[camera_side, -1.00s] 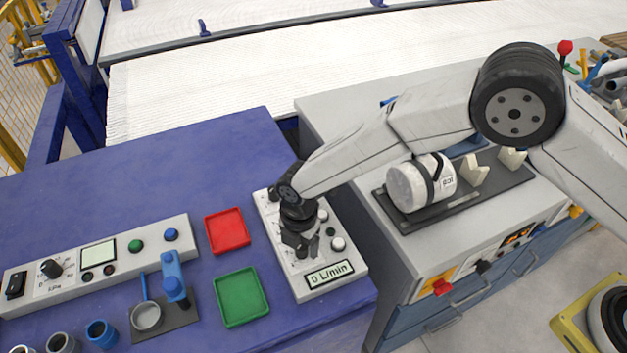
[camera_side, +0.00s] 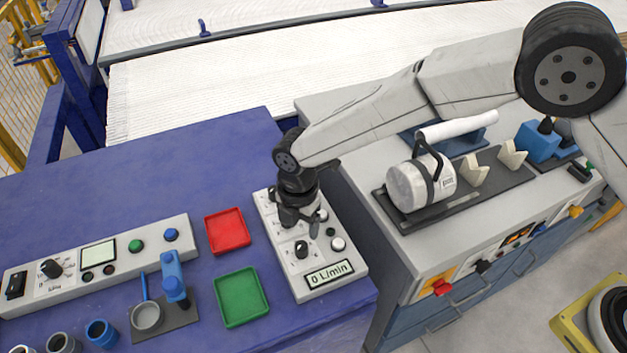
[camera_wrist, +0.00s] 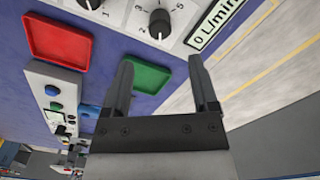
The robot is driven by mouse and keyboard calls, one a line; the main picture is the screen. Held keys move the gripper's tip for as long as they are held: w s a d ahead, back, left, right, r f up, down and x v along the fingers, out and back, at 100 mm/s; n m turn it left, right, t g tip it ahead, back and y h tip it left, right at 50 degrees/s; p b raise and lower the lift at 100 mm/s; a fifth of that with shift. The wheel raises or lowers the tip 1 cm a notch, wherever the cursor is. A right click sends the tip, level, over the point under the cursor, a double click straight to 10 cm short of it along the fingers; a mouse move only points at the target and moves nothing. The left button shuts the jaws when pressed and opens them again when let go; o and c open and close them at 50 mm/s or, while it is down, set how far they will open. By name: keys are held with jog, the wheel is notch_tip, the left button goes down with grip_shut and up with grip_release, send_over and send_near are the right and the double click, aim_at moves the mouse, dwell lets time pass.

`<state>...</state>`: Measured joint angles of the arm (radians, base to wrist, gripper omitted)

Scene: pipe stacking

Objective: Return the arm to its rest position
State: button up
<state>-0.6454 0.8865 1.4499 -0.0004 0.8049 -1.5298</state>
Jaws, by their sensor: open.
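My gripper (camera_side: 300,218) hangs over the white control panel with the "0 L/min" display (camera_side: 329,275) in the side view. A black knob (camera_side: 301,249) on the panel now shows below the fingers. In the wrist view my gripper (camera_wrist: 165,90) has its two dark fingers apart with nothing between them. The knob (camera_wrist: 159,24) and the display (camera_wrist: 215,22) lie beyond the fingertips there, apart from them.
A red tray (camera_side: 227,231) and a green tray (camera_side: 241,297) lie left of the panel. A blue stand (camera_side: 174,280) is further left. On the grey bench to the right, a white cylinder with a handle (camera_side: 409,187) sits on a dark base. The blue tabletop behind is clear.

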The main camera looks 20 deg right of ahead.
jog(key=s+d+r+m+t, duration=0.1)
jog(key=d+r+m, duration=0.4)
jog(key=d, duration=0.4)
jog(key=s+d+r+m, duration=0.1)
jog(key=d+r+m, duration=0.1)
jog(key=d+m, duration=0.7)
jog(key=s+d+r+m+t, duration=0.1)
jog(key=s+d+r+m, duration=0.1)
jog(key=s+d+m, duration=0.9)
jog(key=s+d, duration=0.1)
jog(key=d, duration=0.2)
jog(key=shift+s+t, duration=0.15)
jog(key=shift+t, duration=0.15)
jog(key=shift+a, duration=0.1)
